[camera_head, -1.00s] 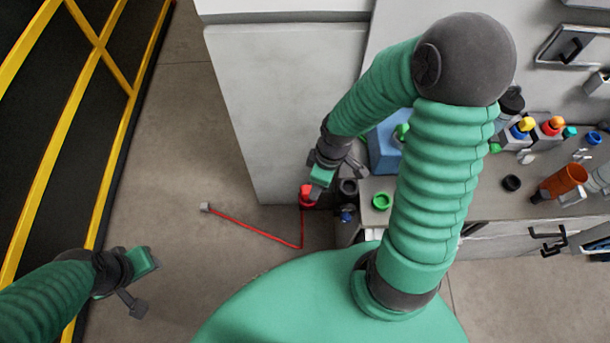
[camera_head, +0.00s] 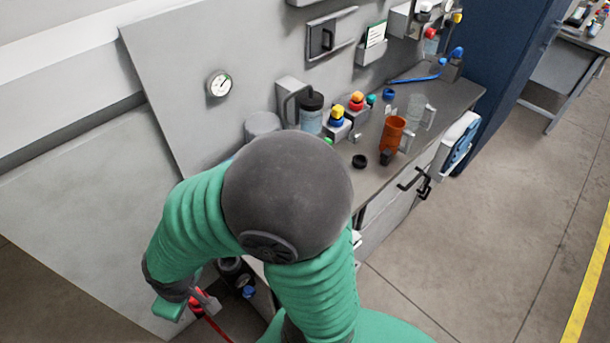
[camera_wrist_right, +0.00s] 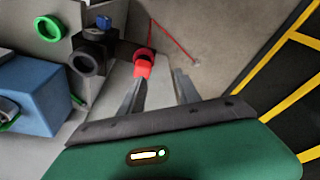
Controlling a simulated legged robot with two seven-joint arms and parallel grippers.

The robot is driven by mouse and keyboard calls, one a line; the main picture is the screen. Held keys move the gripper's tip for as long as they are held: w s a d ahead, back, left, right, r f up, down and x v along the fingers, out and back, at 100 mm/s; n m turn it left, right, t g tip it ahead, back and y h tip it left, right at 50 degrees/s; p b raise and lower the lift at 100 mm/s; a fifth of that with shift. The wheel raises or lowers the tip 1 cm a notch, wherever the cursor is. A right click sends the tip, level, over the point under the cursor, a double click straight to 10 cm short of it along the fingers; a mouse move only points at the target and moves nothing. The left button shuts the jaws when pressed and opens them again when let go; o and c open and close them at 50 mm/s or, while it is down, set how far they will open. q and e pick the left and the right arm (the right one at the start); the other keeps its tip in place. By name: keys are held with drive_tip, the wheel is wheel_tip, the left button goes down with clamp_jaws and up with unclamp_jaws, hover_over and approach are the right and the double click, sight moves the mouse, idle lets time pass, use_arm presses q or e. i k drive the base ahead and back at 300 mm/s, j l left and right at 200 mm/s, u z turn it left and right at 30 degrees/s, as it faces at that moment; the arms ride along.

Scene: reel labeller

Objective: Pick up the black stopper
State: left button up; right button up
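A small black round piece (camera_head: 360,161), which may be the black stopper, lies on the counter left of the orange cup. Another small black piece (camera_head: 386,157) is at the foot of the cup; I cannot tell which is the stopper. My right gripper (camera_head: 208,302) is low at the left end of the counter, far from both and partly hidden by my arm. In the right wrist view its fingers (camera_wrist_right: 158,82) are apart with nothing between them. A red piece (camera_wrist_right: 144,65) is just beyond the fingertips. My left gripper is out of view.
The counter (camera_head: 455,100) carries an orange cup (camera_head: 393,133), a black-lidded jar (camera_head: 311,112) and blocks with coloured knobs (camera_head: 357,102). A red cord (camera_wrist_right: 175,38) trails on the floor. A blue box (camera_wrist_right: 35,95) and green ring (camera_wrist_right: 47,29) are beside the right gripper. Open floor lies right.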

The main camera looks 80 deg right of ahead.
sight(386, 154)
drive_tip(key=z, duration=2.15)
